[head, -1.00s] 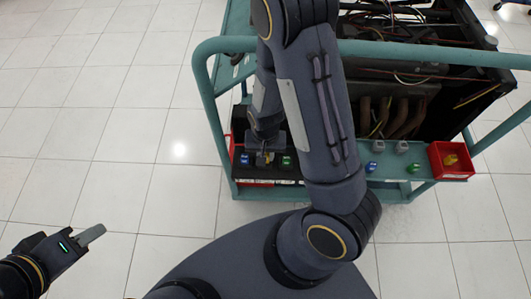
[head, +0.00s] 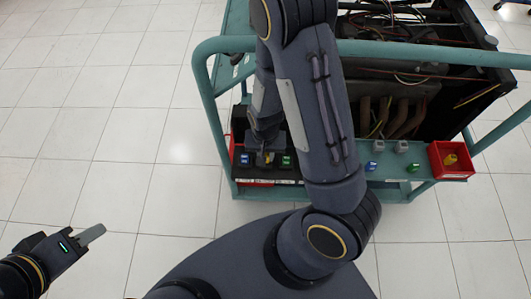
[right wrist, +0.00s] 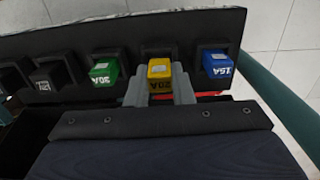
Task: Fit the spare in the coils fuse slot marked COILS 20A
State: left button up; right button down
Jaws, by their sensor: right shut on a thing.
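The black fuse box (head: 262,178) sits at the left of the cart's front shelf. My right gripper (head: 265,160) is over it, with its fingers closed on a yellow fuse marked 20A; this yellow fuse (right wrist: 160,72) shows in the right wrist view between the grey fingers (right wrist: 160,88). The fuse lines up with a socket in the row, but I cannot tell how deep it sits. A blue 15A fuse (right wrist: 217,65) and a green fuse (right wrist: 104,71) stand on either side. My left gripper (head: 90,236) is over the floor at lower left, seen side-on.
A red bin (head: 440,168) with a yellow fuse (head: 451,159) stands at the shelf's right. Loose blue (head: 371,167), green (head: 413,168) and grey fuses (head: 378,145) stand beside it. The teal cart rail (head: 440,53) crosses above. The engine (head: 400,90) is behind.

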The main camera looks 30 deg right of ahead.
jog(key=shift+f+b, duration=0.6)
jog(key=shift+f, duration=0.1)
dwell(0.5)
jog(key=c, duration=1.2)
grip_release()
jog(key=shift+r, duration=0.2)
jog(key=shift+r+p, duration=3.2)
jog(key=shift+r, duration=0.2)
jog(key=shift+s+f, duration=0.1)
